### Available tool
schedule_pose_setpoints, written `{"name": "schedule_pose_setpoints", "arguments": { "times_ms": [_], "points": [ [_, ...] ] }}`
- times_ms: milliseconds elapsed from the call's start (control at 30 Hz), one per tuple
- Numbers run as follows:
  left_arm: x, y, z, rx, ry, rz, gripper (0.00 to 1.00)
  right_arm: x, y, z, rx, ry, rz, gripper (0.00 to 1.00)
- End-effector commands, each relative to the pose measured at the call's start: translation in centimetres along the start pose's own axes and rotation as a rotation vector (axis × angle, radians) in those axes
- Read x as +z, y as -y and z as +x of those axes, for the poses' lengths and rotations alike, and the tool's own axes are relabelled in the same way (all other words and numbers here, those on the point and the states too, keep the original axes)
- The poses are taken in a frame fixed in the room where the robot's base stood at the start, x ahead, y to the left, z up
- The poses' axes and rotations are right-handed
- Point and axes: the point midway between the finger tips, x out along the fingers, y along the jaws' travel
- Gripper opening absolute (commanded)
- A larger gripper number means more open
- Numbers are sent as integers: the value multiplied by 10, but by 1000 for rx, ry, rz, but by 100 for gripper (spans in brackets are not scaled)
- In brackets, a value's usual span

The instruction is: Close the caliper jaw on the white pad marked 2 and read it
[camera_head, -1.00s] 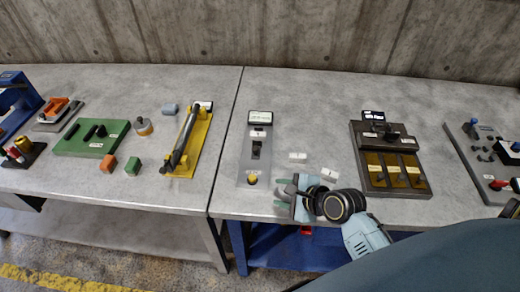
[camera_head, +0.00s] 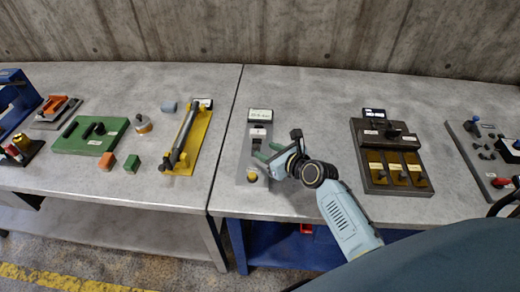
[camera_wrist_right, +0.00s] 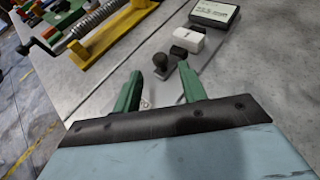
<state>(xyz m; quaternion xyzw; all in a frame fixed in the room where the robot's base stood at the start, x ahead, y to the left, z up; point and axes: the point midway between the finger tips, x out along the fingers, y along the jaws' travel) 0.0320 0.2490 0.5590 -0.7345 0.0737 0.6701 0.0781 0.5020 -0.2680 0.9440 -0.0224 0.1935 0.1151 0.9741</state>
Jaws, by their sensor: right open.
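The caliper is a grey plate (camera_head: 244,168) on the right bench, with a display box (camera_head: 260,115) at its far end. In the right wrist view the fingers (camera_wrist_right: 160,73) point toward a dark knob (camera_wrist_right: 160,63), with the white block (camera_wrist_right: 188,39) beyond. I cannot read a 2 or the display. My left gripper is not in view.
A brown fixture (camera_head: 390,160) with yellow panels stands to the right. A yellow clamp stand (camera_head: 190,140) lies left across the bench seam. A green block board (camera_head: 90,137) is farther left. The bench between the caliper and the brown fixture is mostly clear behind my gripper.

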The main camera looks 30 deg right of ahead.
Motion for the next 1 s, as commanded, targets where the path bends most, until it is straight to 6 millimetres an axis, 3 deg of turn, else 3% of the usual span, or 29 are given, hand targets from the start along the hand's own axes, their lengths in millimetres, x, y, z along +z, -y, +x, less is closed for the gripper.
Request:
{"name": "schedule_pose_setpoints", "arguments": {
  "times_ms": [100, 233, 667, 1000],
  "points": [
    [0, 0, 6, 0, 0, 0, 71, 0, 0, 22, 0, 1, -1, 42],
    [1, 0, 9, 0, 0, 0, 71, -1, 0, 36, 1, 0, 0, 42],
    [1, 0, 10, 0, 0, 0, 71, 0, 0, 44, 0, -1, -1, 42],
    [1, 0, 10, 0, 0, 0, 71, 0, 0, 44, 0, -1, -1, 0]
  ]
}}
